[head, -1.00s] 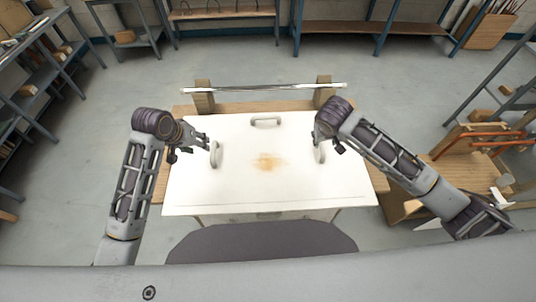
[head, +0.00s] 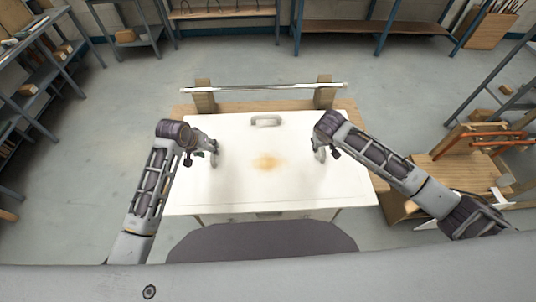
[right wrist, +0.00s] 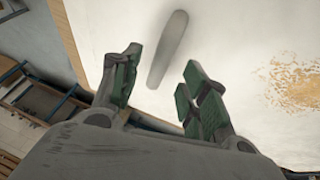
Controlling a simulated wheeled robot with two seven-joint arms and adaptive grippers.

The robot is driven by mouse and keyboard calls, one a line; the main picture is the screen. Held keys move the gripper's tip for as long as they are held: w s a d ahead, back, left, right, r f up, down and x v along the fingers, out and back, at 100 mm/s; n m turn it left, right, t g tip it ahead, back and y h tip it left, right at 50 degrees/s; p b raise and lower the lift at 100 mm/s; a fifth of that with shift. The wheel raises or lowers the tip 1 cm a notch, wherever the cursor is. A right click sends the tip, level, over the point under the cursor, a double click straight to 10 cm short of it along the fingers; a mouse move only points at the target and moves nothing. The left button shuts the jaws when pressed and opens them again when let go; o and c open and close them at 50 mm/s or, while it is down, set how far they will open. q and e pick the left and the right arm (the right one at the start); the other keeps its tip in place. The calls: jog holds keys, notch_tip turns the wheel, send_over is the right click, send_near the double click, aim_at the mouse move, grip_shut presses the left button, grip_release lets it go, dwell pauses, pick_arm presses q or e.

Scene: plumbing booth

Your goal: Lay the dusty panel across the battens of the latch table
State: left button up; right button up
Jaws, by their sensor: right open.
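The white panel (head: 240,192) lies flat in front of me, with a brown dusty patch (head: 268,163) near its middle. It has a grey handle at the far edge (head: 266,121), and one at each side. My left gripper (head: 213,148) is at the left handle (head: 214,160), partly covering it; its finger gap is unclear. My right gripper (head: 318,150) is at the right handle (head: 321,155). In the right wrist view, my right gripper (right wrist: 160,82) is open, with the handle (right wrist: 167,50) just beyond and between its fingers. No battens are clearly visible.
A wooden surface (head: 260,106) shows behind the panel, with two wooden blocks (head: 204,95) carrying a metal bar (head: 265,87). A wooden stand with orange bars (head: 490,137) is at right. Shelves (head: 35,95) line the left; open floor lies between.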

pick_arm(q)
jog(key=shift+x, duration=2.55)
pick_arm(e)
jog(key=shift+x, duration=2.6)
pick_arm(q)
grip_shut()
pick_arm(e)
grip_shut()
pick_arm(q)
jog(key=shift+w, duration=0.1)
pick_arm(e)
jog(key=shift+w+r, duration=0.1)
